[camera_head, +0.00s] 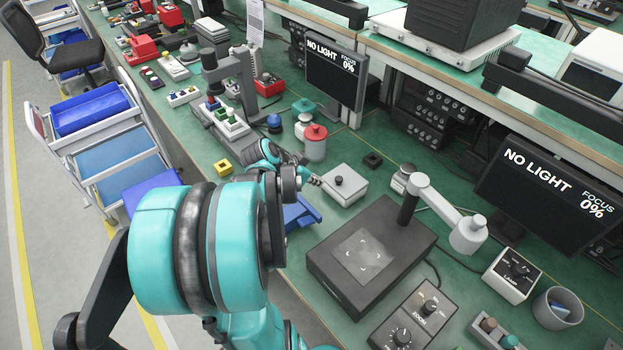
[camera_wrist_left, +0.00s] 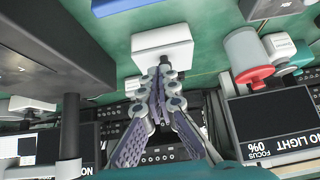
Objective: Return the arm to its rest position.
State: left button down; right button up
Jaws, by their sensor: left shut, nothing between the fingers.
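My left arm reaches in over the green bench, its large teal links covering the lower left of the head view. My left gripper (camera_head: 311,180) is at the left edge of a white box with a dark knob (camera_head: 342,184). In the left wrist view the gripper (camera_wrist_left: 162,72) has its fingers together with nothing between them, and its tips are just in front of the white box (camera_wrist_left: 150,42). I cannot tell whether they touch it. My right gripper is not in view.
A dark stage plate (camera_head: 362,256) with an angled lamp arm (camera_head: 436,205) stands right of my arm. A red-topped jar (camera_head: 315,141), a yellow block (camera_head: 223,167) and a blue tray (camera_head: 300,213) are close by. Two monitors (camera_head: 335,78) (camera_head: 549,188) read "NO LIGHT".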

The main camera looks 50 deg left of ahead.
pick_arm(q)
jog(key=v, duration=0.2)
jog(key=shift+s+r, duration=0.2)
jog(key=shift+s, duration=0.05)
